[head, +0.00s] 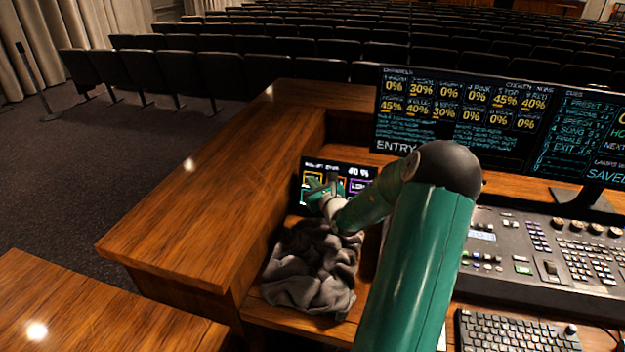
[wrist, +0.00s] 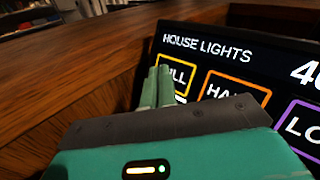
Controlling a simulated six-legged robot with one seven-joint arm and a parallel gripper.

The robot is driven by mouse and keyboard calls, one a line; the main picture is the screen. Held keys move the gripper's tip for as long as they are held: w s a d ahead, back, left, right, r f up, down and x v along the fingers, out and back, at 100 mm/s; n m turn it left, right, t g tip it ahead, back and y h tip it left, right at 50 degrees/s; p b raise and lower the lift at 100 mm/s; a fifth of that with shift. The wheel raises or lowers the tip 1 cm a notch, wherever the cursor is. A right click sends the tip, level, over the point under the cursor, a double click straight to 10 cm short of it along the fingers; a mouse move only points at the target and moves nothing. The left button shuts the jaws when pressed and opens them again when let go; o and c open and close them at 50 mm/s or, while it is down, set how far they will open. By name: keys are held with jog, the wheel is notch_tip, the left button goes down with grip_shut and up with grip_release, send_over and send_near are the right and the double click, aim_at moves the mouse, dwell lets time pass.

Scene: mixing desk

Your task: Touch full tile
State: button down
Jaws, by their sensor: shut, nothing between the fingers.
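The house lights touch panel (head: 362,172) stands upright at the left end of the desk and reads 40 % in the head view. In the wrist view its full tile (wrist: 179,75) has a yellow outline, and my gripper covers its left and lower part. To its right are the orange-outlined tile (wrist: 235,88) and the purple-outlined tile (wrist: 304,125), both cut off or partly covered. My gripper (head: 318,188) is shut and empty in front of the panel's left side. In the wrist view the fingertips (wrist: 157,82) overlap the full tile's left edge; I cannot tell whether they touch it.
A crumpled grey cloth (head: 313,267) lies below the panel. A large monitor (head: 460,125), a mixing console (head: 545,255) and a keyboard (head: 510,332) are to the right of my arm. A raised wooden edge (head: 215,190) borders the left. Rows of seats fill the background.

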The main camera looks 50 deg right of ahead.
jog(key=shift+s+a+r, duration=0.1)
jog(key=shift+a, duration=0.1)
jog(key=shift+s+a+r, duration=0.35)
jog(key=shift+a+r, duration=0.05)
jog(key=shift+a, duration=0.25)
jog(key=shift+s+a+r, duration=0.3)
jog(key=shift+a+r, duration=0.1)
jog(key=shift+a, duration=0.3)
jog(key=shift+s+a+r, duration=0.35)
jog(key=shift+a+r, duration=0.05)
jog(key=shift+a, duration=0.25)
